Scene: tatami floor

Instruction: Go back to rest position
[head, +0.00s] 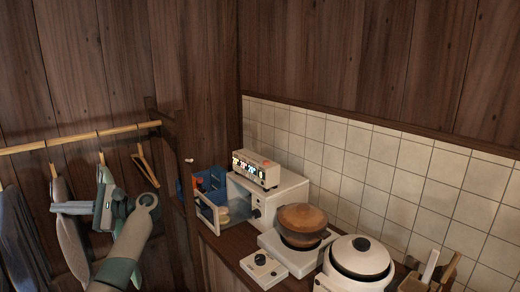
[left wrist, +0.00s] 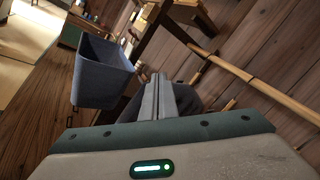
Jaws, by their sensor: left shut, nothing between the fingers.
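My left gripper (head: 56,208) is at the left of the head view, raised in front of hanging clothes. In the left wrist view its two fingers (left wrist: 166,84) lie side by side, shut, with nothing held between them. My grey and green left arm comes up from the bottom of the head view to it. My right gripper is in neither view.
A wooden rail (head: 80,138) with clothes (head: 18,240) and an empty hanger (head: 145,165) is close to the left gripper. A counter at right holds a toaster oven (head: 285,190), a brown pot (head: 302,218) and a rice cooker (head: 357,262). A grey-blue bin (left wrist: 103,75) shows in the wrist view.

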